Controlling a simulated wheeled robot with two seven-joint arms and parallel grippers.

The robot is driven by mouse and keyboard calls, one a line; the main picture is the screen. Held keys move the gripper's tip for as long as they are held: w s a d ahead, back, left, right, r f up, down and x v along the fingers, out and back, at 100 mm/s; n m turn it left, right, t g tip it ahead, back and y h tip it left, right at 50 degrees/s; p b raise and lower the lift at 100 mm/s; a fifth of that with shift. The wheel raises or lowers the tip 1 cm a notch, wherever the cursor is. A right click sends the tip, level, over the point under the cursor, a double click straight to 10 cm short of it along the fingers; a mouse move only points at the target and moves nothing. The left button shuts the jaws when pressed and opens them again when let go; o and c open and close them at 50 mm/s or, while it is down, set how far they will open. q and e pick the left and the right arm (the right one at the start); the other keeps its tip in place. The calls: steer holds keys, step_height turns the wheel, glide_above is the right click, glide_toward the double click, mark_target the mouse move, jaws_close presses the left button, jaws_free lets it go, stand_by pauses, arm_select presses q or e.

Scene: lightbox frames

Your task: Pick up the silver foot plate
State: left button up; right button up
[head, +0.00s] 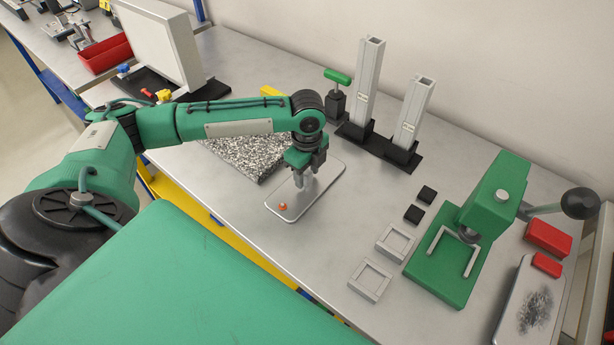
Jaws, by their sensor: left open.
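My left gripper (304,177) points down, open, over a shallow silver tray (325,186) near the middle of the table. Its fingertips are close to the tray's surface; contact cannot be told. A small orange piece (282,206) lies at the tray's near left end, apart from the fingers. I cannot make out a separate silver foot plate on the tray; the fingers hide part of it. Two silver square frames (395,242) (370,280) lie flat to the right, and I cannot tell whether either is the foot plate. My right gripper is not in view.
A green press (447,262) with a black-knobbed lever stands at right, near red boxes (547,238). Two black squares (414,214) lie left of it. Two upright metal profiles (366,85) stand behind on a black base. A speckled slab (236,154) lies left of the tray.

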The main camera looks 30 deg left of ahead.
arm_select(q)
jaws_close()
stand_by(0.3)
